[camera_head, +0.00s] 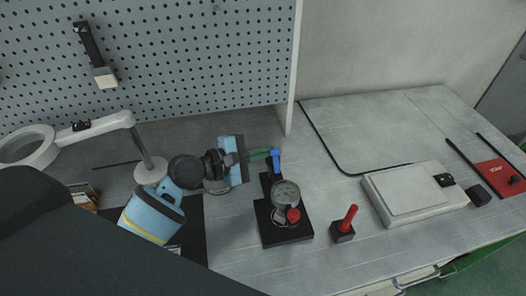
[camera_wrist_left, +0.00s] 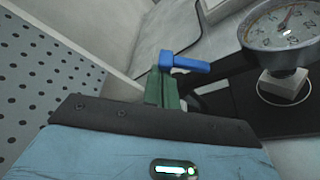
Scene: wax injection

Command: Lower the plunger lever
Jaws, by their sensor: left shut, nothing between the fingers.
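The wax injector stands on a black base (camera_head: 268,232) near the middle of the bench, with a round gauge (camera_head: 286,193) and a red knob (camera_head: 293,215). Its blue plunger lever (camera_head: 276,157) is at the back of the device; in the left wrist view the lever (camera_wrist_left: 188,63) points right. My left gripper (camera_head: 270,152) comes in from the left, its green fingers shut and empty. The fingertips (camera_wrist_left: 163,80) are right beside the lever's left end; I cannot tell whether they touch. The injector's lower parts are partly hidden in the wrist view. My right gripper is not in view.
A black block with a red handle (camera_head: 349,218) stands right of the injector. A flat white device (camera_head: 418,191) lies farther right, near a red pad (camera_head: 497,176). A magnifier lamp (camera_head: 100,122) stands at left. A pegboard wall (camera_head: 190,55) rises behind my left arm.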

